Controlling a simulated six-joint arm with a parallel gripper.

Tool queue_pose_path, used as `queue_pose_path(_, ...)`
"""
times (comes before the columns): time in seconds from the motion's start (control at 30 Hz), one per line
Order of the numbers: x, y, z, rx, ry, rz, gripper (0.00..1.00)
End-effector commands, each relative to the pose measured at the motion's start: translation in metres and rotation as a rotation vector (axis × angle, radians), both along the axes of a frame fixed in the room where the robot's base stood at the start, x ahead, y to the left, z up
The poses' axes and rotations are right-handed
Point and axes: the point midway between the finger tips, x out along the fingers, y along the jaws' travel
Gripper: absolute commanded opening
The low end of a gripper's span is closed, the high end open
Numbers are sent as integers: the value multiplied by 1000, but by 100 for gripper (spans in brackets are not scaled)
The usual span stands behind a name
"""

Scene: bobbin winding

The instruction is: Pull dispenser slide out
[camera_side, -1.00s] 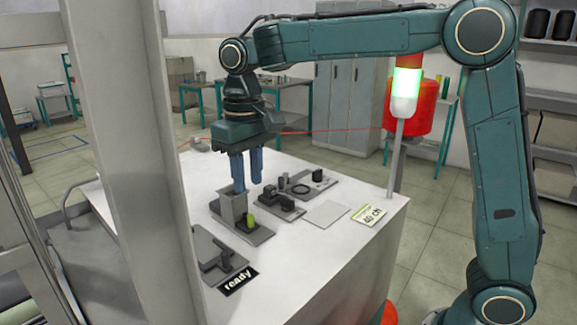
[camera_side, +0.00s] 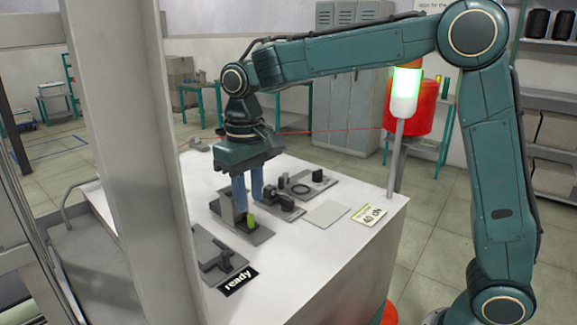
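The dispenser (camera_side: 228,206) is a grey upright box on a dark grey base plate left of the table's middle. A small yellow-green piece (camera_side: 251,222) stands at its front right side; I cannot tell whether it is part of the slide. My gripper (camera_side: 249,203) points straight down over the dispenser, with its two blue fingers apart. The left finger covers part of the box, and the right finger is behind and above the yellow-green piece. The fingertips are partly hidden, and I cannot tell whether they touch anything.
A plate with a dark fixture (camera_side: 216,262) and a "ready" sign (camera_side: 237,281) lie in front. Another plate with dark parts (camera_side: 318,178) is behind right.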

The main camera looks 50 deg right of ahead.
Motion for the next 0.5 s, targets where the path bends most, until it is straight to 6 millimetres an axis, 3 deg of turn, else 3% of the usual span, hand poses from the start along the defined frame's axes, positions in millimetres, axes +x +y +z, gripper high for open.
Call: queue_pose_path(0.5,0,0,-34,-1,2,0,29)
